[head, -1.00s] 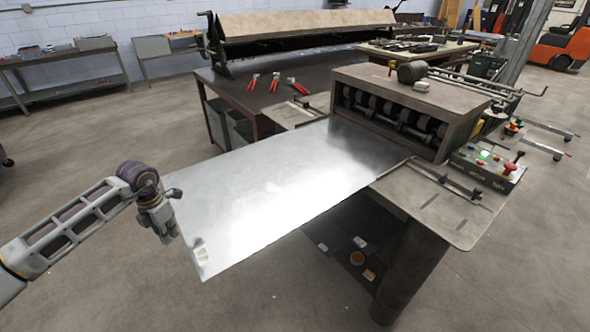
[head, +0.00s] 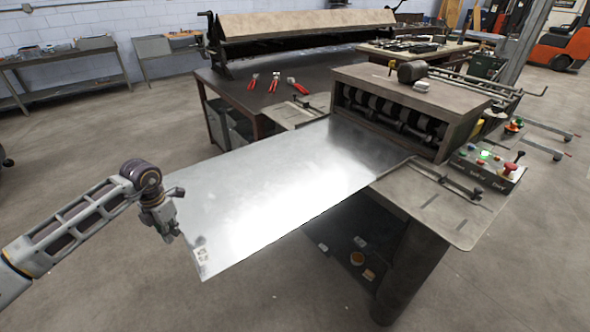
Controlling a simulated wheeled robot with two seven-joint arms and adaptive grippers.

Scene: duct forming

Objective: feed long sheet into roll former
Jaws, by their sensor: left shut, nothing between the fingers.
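The long metal sheet (head: 275,195) is bare, shiny and flat. Its far end reaches the roll former (head: 400,110) at its row of rollers, and its near end sticks out over the floor to the left. How far it enters the rollers is hidden. My left gripper (head: 172,236) is shut and empty, pointing down just beside the sheet's near left edge. I cannot tell whether it touches the sheet. My right gripper is out of view.
The control box (head: 487,168) with a lit green button and a red button stands right of the roll former. A workbench (head: 240,95) with several red-handled tools stands behind. Open floor lies at the left.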

